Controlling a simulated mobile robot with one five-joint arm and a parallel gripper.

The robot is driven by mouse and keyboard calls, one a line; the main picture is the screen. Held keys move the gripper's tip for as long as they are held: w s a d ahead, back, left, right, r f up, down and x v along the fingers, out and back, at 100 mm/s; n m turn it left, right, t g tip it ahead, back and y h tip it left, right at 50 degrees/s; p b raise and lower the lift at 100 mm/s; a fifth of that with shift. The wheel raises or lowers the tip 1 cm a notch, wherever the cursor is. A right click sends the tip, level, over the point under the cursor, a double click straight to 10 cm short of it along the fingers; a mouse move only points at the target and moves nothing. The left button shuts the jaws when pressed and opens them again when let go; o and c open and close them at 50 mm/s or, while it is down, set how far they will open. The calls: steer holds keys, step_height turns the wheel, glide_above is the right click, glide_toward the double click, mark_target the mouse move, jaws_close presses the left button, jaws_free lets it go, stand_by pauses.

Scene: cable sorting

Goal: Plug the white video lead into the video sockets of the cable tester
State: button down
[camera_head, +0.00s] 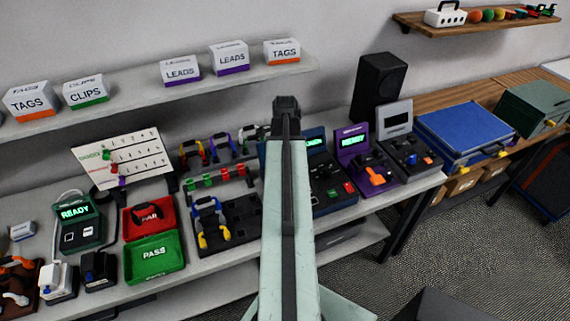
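My arm reaches up through the middle of the picture, and my gripper (287,104) is at its far end, seen from behind. Its fingers cannot be made out, nor whether it holds anything. Several tester-like devices stand on the bench: a green one (91,239) reading READY at left, a dark blue one (334,198) partly behind my arm, a purple one (383,184) with an orange plug, and a grey one (411,161). Which is the video tester is unclear. A pale lead (247,133) hangs on the back rack, and a white lead end (15,298) lies far left; neither is surely the video lead.
A red tray (165,227) and a green PASS tray (137,275) lie left of a dark rack (243,238) holding a blue-and-yellow lead. A black speaker (378,85), blue case (466,131) and green box (533,108) stand right. Labelled boxes line the shelf (130,97).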

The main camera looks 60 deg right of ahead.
steer(key=shift+f, duration=0.35)
stand_by(0.3)
steer(key=c, duration=0.7)
jaws_free()
steer(key=shift+r, duration=0.15)
step_height(320, 180, up, 8)
steer(key=p, duration=0.7)
steer(key=shift+p, duration=0.4)
